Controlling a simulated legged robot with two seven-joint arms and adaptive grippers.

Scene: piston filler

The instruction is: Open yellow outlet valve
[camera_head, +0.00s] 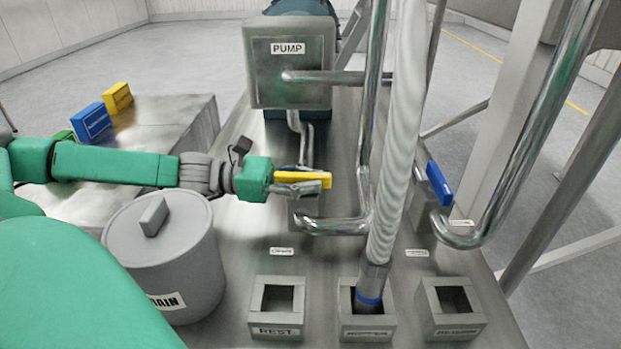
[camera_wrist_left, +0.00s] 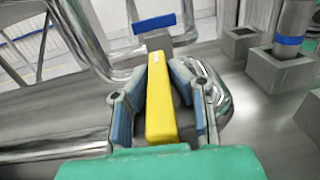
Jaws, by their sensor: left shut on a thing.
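The yellow outlet valve handle (camera_head: 303,177) is a bar beside the pipework below the pump box. In the left wrist view the yellow handle (camera_wrist_left: 158,100) lies lengthwise between the blue-padded fingers of my left gripper (camera_wrist_left: 160,100). My left gripper (camera_head: 308,181) comes in from the left in the head view and is shut on the handle. The valve body under the handle is mostly hidden by the gripper. My right gripper is not in view.
A blue valve handle (camera_head: 439,184) stands at the right. A ribbed hose (camera_head: 396,150) ends in the middle one of several square sockets in front. The grey drain pot (camera_head: 165,255) stands below my left arm. The pump box (camera_head: 290,75) is behind.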

